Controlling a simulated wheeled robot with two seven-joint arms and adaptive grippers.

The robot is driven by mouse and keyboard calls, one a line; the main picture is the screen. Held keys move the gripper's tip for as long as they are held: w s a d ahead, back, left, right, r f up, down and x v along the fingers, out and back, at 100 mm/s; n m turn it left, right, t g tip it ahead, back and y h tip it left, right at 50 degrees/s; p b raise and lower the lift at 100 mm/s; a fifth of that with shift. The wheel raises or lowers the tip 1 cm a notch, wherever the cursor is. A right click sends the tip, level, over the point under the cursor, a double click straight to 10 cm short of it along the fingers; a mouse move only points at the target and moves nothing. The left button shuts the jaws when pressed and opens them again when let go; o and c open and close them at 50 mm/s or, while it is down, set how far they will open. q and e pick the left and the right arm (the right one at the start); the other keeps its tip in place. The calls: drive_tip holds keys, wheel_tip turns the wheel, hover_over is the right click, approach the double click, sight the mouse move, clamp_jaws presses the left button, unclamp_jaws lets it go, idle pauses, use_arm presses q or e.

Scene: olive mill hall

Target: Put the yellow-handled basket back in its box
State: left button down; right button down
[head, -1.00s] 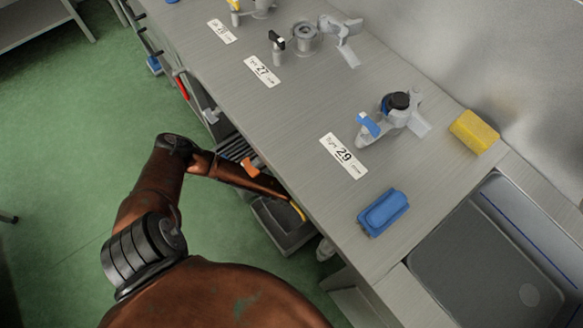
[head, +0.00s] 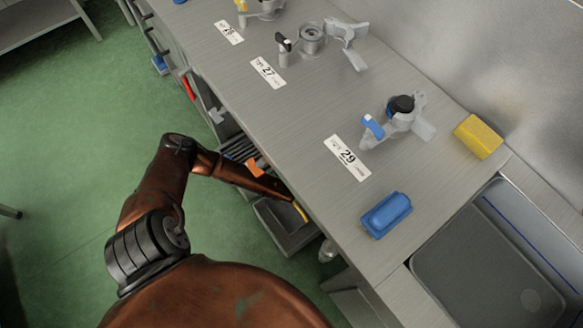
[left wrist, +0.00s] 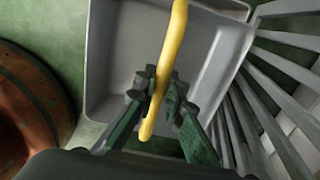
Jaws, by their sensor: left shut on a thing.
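The yellow handle (head: 300,211) shows just past the end of my left arm, beside the counter's front edge. In the left wrist view the yellow handle (left wrist: 172,52) runs lengthwise between the fingers of my left gripper (left wrist: 158,92), which is shut on it. A grey open container (left wrist: 118,60) lies beyond the handle, and its visible inside looks empty. It also shows in the head view (head: 279,235), low beside the counter. I cannot tell whether the handle is joined to this container, or which is basket and which is box. My right gripper is out of view.
The counter (head: 310,150) overhangs beside my arm. Grey slats (left wrist: 275,100) stand close right of the container. Green floor (head: 70,150) is clear to the left.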

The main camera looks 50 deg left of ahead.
sight(292, 208)
use_arm(q)
drive_tip(key=shift+f, duration=0.2)
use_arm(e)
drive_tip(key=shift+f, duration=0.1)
